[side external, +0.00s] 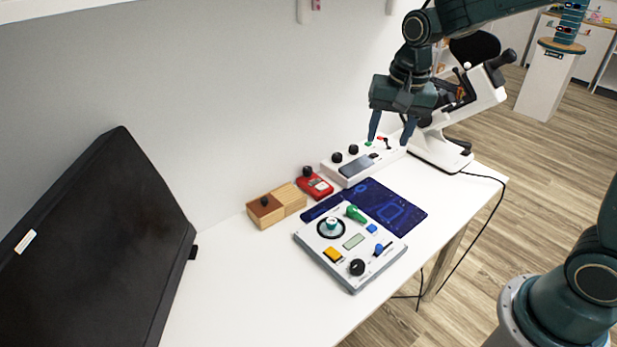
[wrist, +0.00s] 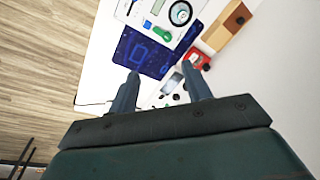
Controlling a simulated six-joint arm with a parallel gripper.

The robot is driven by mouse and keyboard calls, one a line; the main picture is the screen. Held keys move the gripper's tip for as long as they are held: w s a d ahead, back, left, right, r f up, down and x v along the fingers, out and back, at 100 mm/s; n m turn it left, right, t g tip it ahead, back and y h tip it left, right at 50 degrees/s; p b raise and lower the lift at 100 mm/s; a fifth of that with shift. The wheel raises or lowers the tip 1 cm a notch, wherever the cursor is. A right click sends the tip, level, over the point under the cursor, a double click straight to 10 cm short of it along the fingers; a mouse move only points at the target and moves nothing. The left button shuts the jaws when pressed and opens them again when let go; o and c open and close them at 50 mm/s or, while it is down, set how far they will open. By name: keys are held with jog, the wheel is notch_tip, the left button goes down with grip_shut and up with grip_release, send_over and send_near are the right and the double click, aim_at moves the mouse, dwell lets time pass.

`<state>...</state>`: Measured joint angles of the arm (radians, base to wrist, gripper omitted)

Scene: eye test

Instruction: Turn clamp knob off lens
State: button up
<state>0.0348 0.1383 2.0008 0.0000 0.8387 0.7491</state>
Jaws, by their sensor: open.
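A white lensmeter-like instrument (side external: 487,97) with a slanted body and black knobs and levers stands at the table's far right end in the side view. Small orange and yellow parts show at its middle. I cannot tell which knob is the clamp knob, and no lens can be made out. My gripper (side external: 390,136) is open and empty, pointing down to the left of the instrument, above the back of the table. In the wrist view my gripper (wrist: 160,70) has its two fingers apart with nothing between them. The instrument is not clearly seen in the wrist view.
Below my gripper is a white box with black knobs (side external: 362,165). Nearby are a blue mat (side external: 408,213), a control panel (side external: 352,276), a red box (side external: 318,188) and a wooden box (side external: 264,217). A large black panel (side external: 95,250) stands left. A black cable hangs at right.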

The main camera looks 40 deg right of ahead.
jog(key=shift+n+t, duration=0.4)
jog(key=shift+n, duration=0.5)
jog(key=shift+s+a+r, duration=0.1)
jog(key=shift+s+r, duration=0.7)
jog(key=shift+s, duration=0.25)
jog(key=shift+s+a+r, duration=0.1)
jog(key=shift+s+r, duration=0.7)
jog(key=shift+s, duration=0.2)
jog(key=s+r+n+t, duration=0.1)
jog(key=s+n, duration=0.2)
jog(key=s, duration=0.5)
jog(key=s+a+r+n+t, duration=0.1)
jog(key=s+n, duration=0.3)
jog(key=s, duration=0.5)
jog(key=shift+r+t, duration=0.5)
jog(key=shift+r, duration=0.2)
